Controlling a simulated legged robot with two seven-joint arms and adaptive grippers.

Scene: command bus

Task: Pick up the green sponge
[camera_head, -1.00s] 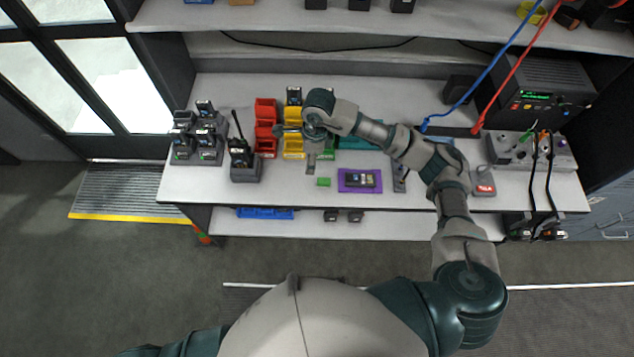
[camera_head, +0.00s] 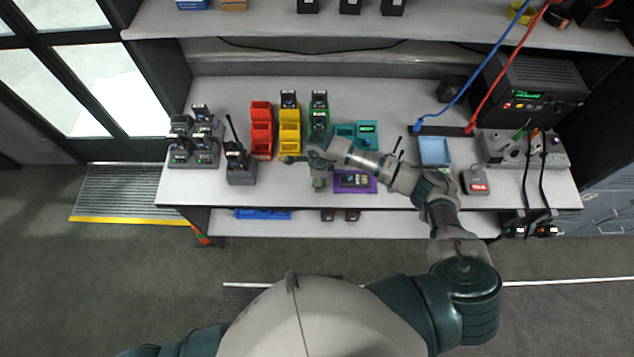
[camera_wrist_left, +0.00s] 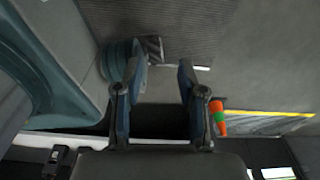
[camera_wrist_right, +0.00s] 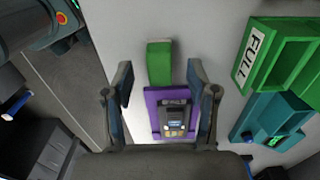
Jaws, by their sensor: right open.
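The green sponge (camera_wrist_right: 159,62) is a small green block lying on the white worktop, beside the purple tray. In the right wrist view it shows beyond and between the fingers of my right gripper (camera_wrist_right: 159,72), which is open and empty. In the head view my right gripper (camera_head: 318,180) is low over the sponge and hides most of it. I cannot tell whether the fingers are level with it. My left gripper (camera_wrist_left: 162,72) is open and empty, over the floor away from the worktop.
The purple tray (camera_wrist_right: 152,98) holds a dark device. Red (camera_head: 261,132), yellow (camera_head: 290,128) and green (camera_head: 319,118) bins stand behind, with a teal bin (camera_head: 345,131) to their right. Radios in chargers (camera_head: 240,168) stand left. A shelf (camera_head: 420,30) overhangs the worktop's back.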

